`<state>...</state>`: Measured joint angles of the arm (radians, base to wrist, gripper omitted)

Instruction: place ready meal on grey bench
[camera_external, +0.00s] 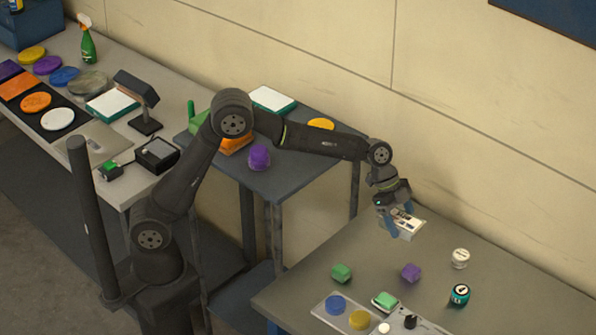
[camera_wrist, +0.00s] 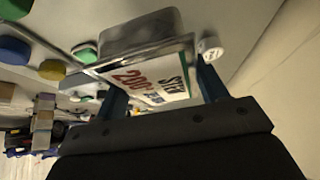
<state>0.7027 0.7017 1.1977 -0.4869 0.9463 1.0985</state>
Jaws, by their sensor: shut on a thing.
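The ready meal (camera_external: 408,226) is a small tray with a white printed label. In the wrist view the ready meal (camera_wrist: 150,78) shows large lettering and a clear grey tray edge. My gripper (camera_external: 397,221) is shut on it, with one blue finger on each side; the fingers also show in the wrist view (camera_wrist: 163,92). The meal is over the back left part of the grey bench (camera_external: 300,292) at the right. I cannot tell whether its underside touches the bench top.
On this bench are a green block (camera_external: 341,272), a purple block (camera_external: 411,272), a white-lidded jar (camera_external: 460,258) and a teal can (camera_external: 460,294). A tray (camera_external: 322,310) with coloured discs is at the front. A blue-grey table (camera_external: 283,182) stands left. The wall is close behind.

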